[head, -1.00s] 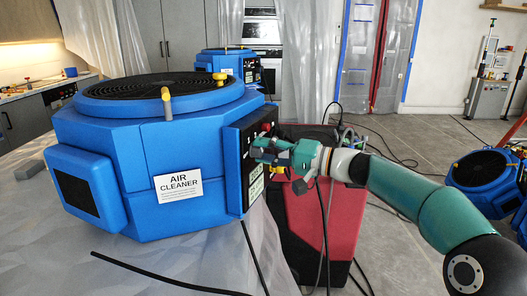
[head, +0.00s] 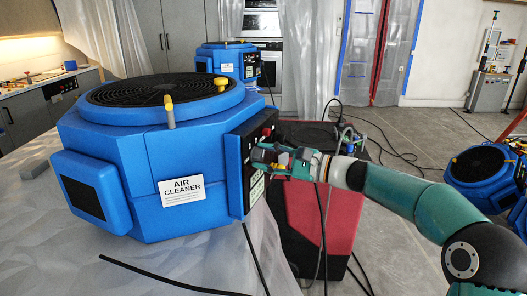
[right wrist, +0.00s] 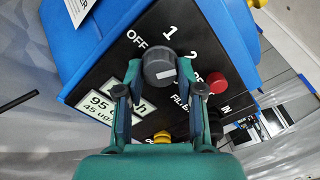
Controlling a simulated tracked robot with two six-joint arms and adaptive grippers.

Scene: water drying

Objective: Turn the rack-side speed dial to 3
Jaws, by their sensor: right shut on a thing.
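The big blue air cleaner (head: 115,150) has a black control panel (head: 238,165) on its right face. In the right wrist view the dark grey speed dial (right wrist: 158,68) sits on the panel (right wrist: 115,65), with OFF, 1 and 2 printed around it. The 3 is not readable beside the right finger. A light grey mark lies low on the dial, right of its centre. My right gripper (right wrist: 161,80) is shut on the dial, one finger on each side. In the head view my right gripper (head: 262,157) reaches the panel and hides the dial. My left gripper is not in view.
A red button (right wrist: 217,82) is close to my right finger and a yellow knob (right wrist: 162,136) is below the dial. A red and black case (head: 320,215) stands under my right arm. Black cables hang by the panel. Another blue unit (head: 480,168) stands at the right.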

